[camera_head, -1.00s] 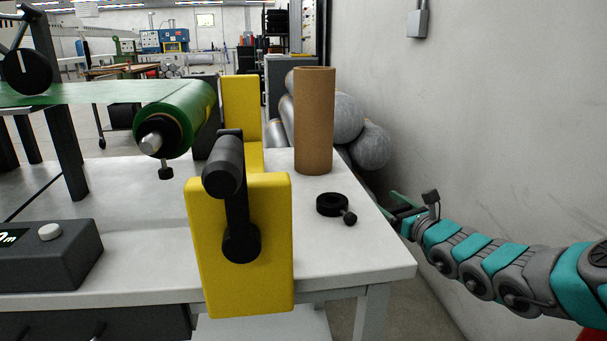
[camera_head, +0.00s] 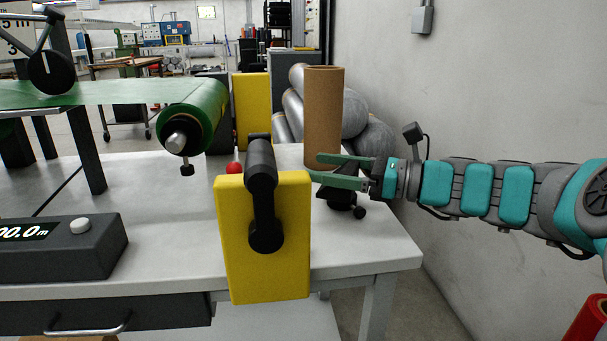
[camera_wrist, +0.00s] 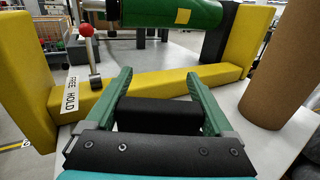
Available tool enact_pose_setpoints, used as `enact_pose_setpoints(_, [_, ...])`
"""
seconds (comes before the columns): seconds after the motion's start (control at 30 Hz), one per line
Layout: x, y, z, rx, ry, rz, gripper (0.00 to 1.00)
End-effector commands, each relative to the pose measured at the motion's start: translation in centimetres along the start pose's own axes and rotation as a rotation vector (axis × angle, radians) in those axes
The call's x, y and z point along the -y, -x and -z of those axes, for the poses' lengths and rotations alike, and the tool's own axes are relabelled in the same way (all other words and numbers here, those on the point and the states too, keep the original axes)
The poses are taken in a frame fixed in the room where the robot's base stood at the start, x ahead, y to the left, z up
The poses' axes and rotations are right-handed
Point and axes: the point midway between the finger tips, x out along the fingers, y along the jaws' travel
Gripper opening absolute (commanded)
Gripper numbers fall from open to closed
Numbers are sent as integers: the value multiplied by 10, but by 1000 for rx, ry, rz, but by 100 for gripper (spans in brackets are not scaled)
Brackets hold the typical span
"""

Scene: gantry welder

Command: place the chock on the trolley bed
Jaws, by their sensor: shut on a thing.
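My gripper (camera_head: 318,168) reaches in from the right over the white bench, with its green fingers spread apart and pointing left. In the wrist view a plain black block, which I take to be the chock (camera_wrist: 158,113), sits between the green fingers, spanning the gap. In the head view the block is hard to make out against the dark jaw parts. A low wheeled stand with a wooden top (camera_head: 126,64) is far back at the left; I cannot tell whether it is the trolley.
A red-balled lever (camera_wrist: 86,30) rises by the "FREE HOLD" label. A green roll (camera_head: 195,110) overhangs. The wall is close on the right.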

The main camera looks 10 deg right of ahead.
Motion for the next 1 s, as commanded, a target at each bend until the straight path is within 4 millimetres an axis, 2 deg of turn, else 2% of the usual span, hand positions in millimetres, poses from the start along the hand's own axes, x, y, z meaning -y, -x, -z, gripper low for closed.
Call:
enact_pose_setpoints(0.1, [-19, -6, -1, 1, 1, -69, 14])
enact_pose_setpoints(0.23, [-17, -10, 1, 1, -1, -94, 14])
enact_pose_setpoints(0.7, [69, -34, 10, 1, -3, -90, 14])
enact_pose_setpoints(1.0, [117, -48, 12, 0, 3, -90, 14])
